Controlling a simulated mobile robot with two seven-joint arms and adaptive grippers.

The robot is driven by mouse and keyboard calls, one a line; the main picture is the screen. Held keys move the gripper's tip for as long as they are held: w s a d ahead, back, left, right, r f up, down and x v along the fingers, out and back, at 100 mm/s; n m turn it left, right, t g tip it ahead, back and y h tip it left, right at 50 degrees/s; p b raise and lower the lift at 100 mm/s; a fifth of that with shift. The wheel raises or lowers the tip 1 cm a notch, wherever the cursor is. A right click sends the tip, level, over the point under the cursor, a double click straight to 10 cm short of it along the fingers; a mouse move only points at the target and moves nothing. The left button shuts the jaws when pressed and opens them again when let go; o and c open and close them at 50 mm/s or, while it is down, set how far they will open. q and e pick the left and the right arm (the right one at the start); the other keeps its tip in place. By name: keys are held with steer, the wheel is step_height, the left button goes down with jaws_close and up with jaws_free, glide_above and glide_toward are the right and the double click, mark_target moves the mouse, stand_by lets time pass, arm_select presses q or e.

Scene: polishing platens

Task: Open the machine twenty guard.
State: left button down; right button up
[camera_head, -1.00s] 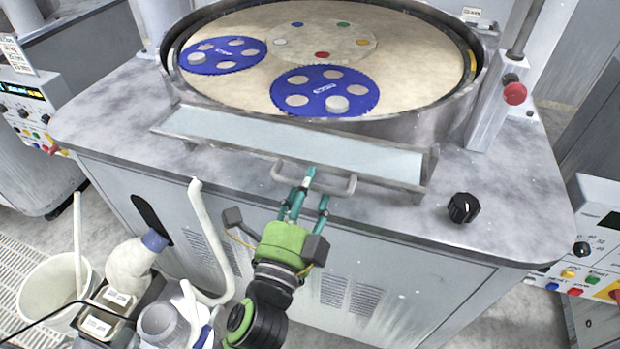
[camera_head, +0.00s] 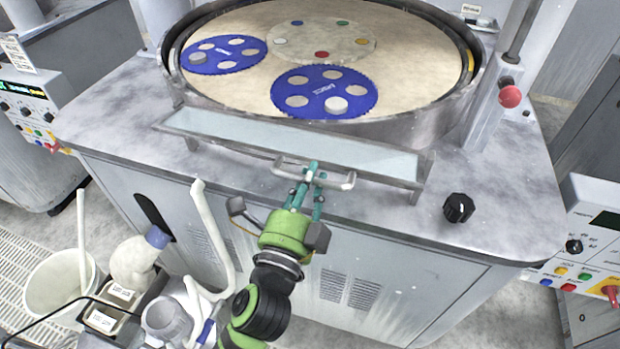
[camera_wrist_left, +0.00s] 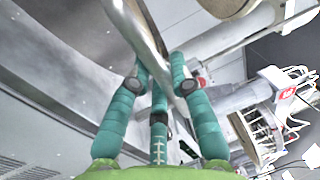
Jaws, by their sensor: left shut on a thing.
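The guard (camera_head: 380,157) is a clear, pale panel in a grey metal frame along the front rim of the round polishing machine in the head view. Its front edge stands slightly off the grey top, with a short leg showing beneath at the left. A bar handle (camera_head: 345,184) juts from its front edge. My left gripper (camera_head: 311,179), green with teal fingers, is shut on the handle near its middle. In the left wrist view the fingers (camera_wrist_left: 158,85) close around the metal bar (camera_wrist_left: 148,38). I read no machine number. My right gripper is not in view.
Blue carriers (camera_head: 325,92) lie on the round platen (camera_head: 420,80) behind the guard. A black knob (camera_head: 459,207) is right of it, and a red button (camera_head: 510,97) stands on a post. A bucket (camera_head: 62,285) and bottles (camera_head: 135,260) are at lower left.

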arm_select(q)
steer(key=shift+w+r, duration=0.1)
steer(key=shift+r, duration=0.65)
steer(key=shift+f, duration=0.15)
steer(key=c, duration=1.1)
jaws_free()
steer(key=shift+s+f, duration=0.15)
steer(key=shift+s, duration=0.2)
steer(key=v, duration=1.1)
steer(key=shift+s+a, duration=0.2)
